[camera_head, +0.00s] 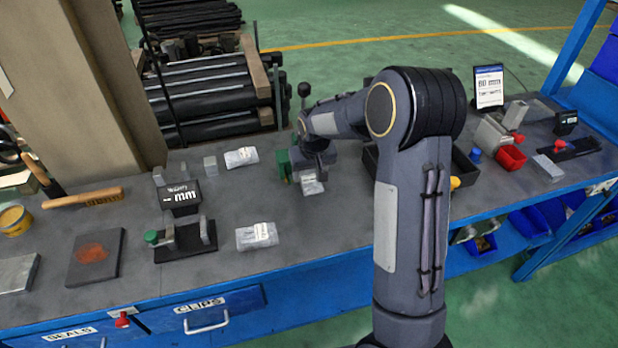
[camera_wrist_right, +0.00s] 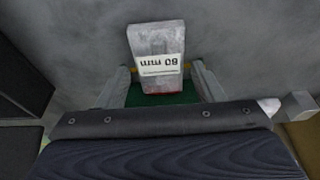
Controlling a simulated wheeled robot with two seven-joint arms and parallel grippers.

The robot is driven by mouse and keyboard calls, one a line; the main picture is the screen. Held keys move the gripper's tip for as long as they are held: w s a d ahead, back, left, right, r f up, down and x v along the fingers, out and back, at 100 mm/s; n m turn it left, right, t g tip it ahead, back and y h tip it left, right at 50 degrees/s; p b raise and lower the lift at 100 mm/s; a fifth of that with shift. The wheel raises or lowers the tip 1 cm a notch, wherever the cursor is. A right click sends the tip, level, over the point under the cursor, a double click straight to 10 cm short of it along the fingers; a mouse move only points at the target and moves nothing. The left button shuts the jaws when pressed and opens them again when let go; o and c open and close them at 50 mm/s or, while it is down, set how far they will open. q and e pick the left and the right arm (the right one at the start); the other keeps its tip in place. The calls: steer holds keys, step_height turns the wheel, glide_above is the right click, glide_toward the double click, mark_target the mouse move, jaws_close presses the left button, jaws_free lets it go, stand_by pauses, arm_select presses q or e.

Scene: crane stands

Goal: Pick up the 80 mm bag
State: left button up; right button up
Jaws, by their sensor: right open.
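The 80 mm bag (camera_wrist_right: 156,45) is a clear grey packet with a white label, upside down in the right wrist view. It lies on the dark bench top, and its near end is between the two fingers of my right gripper (camera_wrist_right: 167,82). The fingers are apart, with a gap on each side of the bag. In the head view a bag with a white label (camera_head: 313,186) shows just below my right gripper (camera_head: 312,168), partly hidden by it. My left gripper is not in view.
Two similar bags lie at left, one farther back (camera_head: 241,157) and one nearer (camera_head: 257,237). A green block (camera_head: 284,166) stands beside the right gripper. A black stand with a "mm" sign (camera_head: 181,196) is left.

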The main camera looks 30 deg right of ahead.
steer(key=shift+x, duration=1.3)
steer(key=c, duration=1)
steer(key=shift+o, duration=0.2)
steer(key=shift+r, duration=0.1)
